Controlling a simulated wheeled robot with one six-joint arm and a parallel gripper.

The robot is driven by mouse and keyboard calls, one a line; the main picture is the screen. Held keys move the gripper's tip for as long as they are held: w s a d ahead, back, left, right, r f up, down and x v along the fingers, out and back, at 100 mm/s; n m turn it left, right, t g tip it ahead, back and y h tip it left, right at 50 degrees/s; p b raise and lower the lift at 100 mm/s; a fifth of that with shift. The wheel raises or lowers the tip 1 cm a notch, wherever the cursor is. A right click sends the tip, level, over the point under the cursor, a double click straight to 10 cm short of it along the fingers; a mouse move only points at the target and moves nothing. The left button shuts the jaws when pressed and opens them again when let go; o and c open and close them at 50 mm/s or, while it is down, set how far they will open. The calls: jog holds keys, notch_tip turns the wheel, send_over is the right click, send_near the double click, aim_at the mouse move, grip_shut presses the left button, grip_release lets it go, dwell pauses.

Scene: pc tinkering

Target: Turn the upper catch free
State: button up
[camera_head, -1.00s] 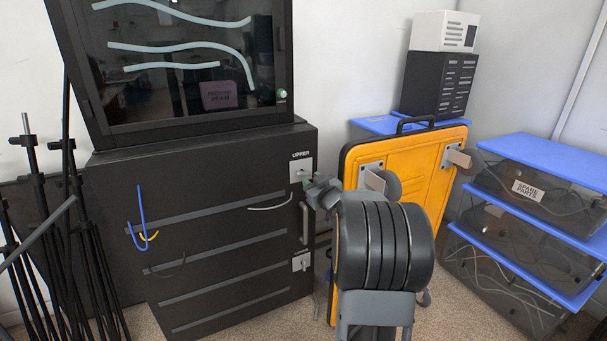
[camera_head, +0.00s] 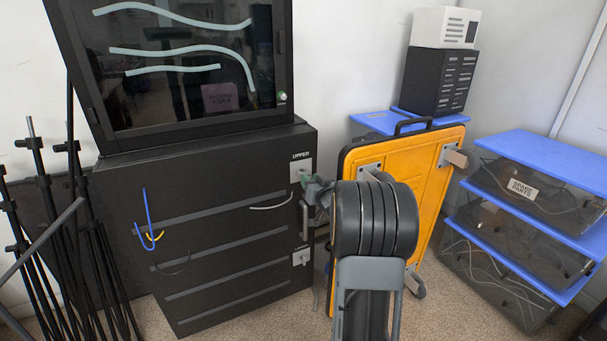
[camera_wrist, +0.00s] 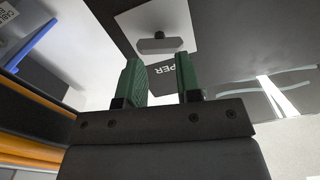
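The upper catch (camera_head: 302,172) is a small grey turn piece on a pale plate at the cabinet's upper right edge, under the label "UPPER". In the wrist view it is a short grey bar (camera_wrist: 160,46) on a dark pin, on a pale plate, lying crosswise to my fingers. My gripper (camera_head: 312,187) is just below and right of the upper catch. In the wrist view my gripper (camera_wrist: 160,75) has its two green fingers spread apart with nothing between them. The bar appears beyond the fingertips, apart from them. The catch is partly covered by my gripper in the head view.
The black cabinet (camera_head: 215,190) has a handle (camera_head: 304,220) and a lower catch (camera_head: 301,257) below. A yellow case (camera_head: 425,190) stands close on the right. Blue-lidded bins (camera_head: 540,150) are farther right. Tripods (camera_head: 60,200) stand at the left.

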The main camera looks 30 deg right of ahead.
jog(key=shift+w+d, duration=0.1)
jog(key=shift+w, duration=0.75)
grip_shut()
jog(key=shift+f, duration=0.1)
dwell(0.9)
